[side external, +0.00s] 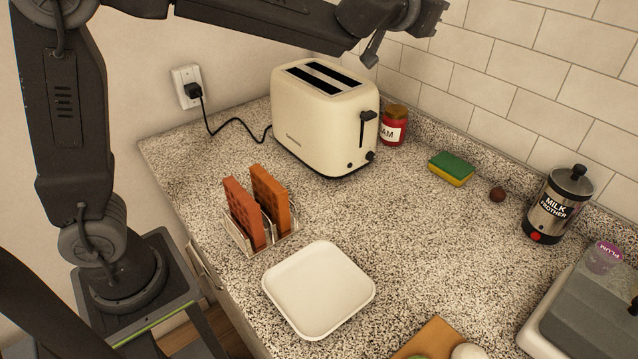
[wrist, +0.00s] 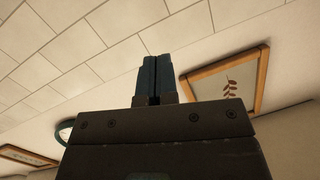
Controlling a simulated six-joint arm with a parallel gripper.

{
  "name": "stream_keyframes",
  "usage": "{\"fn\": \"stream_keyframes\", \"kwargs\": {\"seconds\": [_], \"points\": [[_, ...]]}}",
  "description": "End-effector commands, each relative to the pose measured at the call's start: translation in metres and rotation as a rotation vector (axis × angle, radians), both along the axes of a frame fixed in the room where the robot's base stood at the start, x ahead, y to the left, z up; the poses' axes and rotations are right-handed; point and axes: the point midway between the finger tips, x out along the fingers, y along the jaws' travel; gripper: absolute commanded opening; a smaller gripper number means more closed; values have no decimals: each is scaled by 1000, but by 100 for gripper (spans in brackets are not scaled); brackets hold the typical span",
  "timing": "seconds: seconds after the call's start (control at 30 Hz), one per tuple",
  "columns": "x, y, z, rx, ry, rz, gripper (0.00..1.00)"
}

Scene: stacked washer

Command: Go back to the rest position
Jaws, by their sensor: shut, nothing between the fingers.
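My gripper shows in the wrist view (wrist: 156,60), its two dark fingers pressed together with nothing between them. It points up at the tiled wall and a framed picture. In the side view my arm stretches from the left across the top, high above the counter. Its wrist end is at the upper right, near the tiled wall and above the toaster (side external: 322,120). The fingertips are not clear in that view. No object hangs from the arm.
A rack (side external: 243,238) holds two brown-orange slices on the counter, beside a white plate (side external: 319,290). A jam jar (side external: 393,128), a sponge (side external: 451,168) and a milk frother (side external: 557,205) stand toward the wall. The toaster's cord runs to a wall outlet (side external: 188,87). The mid-counter is clear.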

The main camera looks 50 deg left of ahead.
Motion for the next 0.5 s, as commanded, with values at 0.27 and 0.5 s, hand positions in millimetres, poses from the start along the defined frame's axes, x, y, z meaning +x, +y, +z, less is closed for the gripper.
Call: {"fn": "stream_keyframes", "kwargs": {"seconds": [0.27,0.5], "points": [[-142,-6,-20,-175,288,-294,0],[-278,25,-103,-251,696,-187,0]]}}
